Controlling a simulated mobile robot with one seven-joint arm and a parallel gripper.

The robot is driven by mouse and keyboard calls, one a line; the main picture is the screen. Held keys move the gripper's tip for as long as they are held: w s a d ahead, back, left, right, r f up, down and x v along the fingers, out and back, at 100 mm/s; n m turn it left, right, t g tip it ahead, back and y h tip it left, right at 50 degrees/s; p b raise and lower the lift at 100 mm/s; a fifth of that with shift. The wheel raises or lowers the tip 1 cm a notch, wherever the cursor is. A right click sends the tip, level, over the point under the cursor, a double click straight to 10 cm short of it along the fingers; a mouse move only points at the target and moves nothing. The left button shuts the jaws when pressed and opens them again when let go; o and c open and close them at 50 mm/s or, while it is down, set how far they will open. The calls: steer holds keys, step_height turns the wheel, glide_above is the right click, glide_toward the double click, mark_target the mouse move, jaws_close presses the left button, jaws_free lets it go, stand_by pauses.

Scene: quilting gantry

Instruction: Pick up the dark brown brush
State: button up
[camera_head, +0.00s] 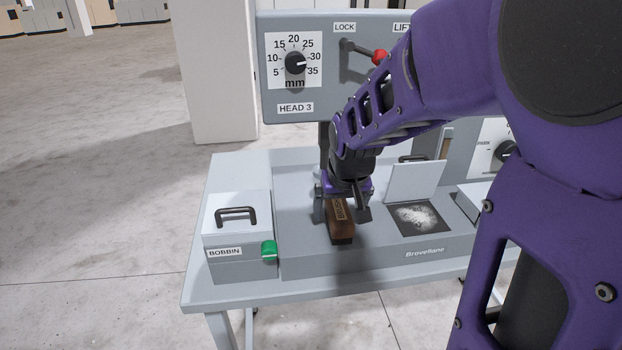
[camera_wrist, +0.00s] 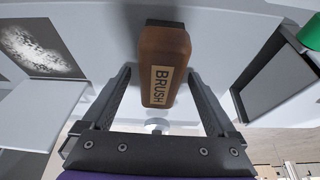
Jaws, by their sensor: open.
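The dark brown brush (camera_head: 340,222) lies on the grey machine bed, its long side running away from me in the head view. In the wrist view the brush (camera_wrist: 162,62) shows its label "BRUSH" and a dark end at the top. My gripper (camera_head: 343,214) is over it, pointing down. In the wrist view my gripper (camera_wrist: 158,90) is open, with one finger on each side of the brush and a visible gap on both sides. The brush's near end lies between the fingers. Whether its underside touches the bed is hard to see.
A grey BOBBIN box (camera_head: 237,235) with a black handle and green knob (camera_head: 269,250) stands left of the brush. An open hatch (camera_head: 414,219) with whitish lint and a raised lid (camera_head: 413,181) lies to the right. The HEAD 3 panel (camera_head: 335,107) with a red-tipped lever (camera_head: 379,56) stands behind.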

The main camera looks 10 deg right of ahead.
steer(key=shift+f, duration=0.15)
jaws_close()
stand_by(0.6)
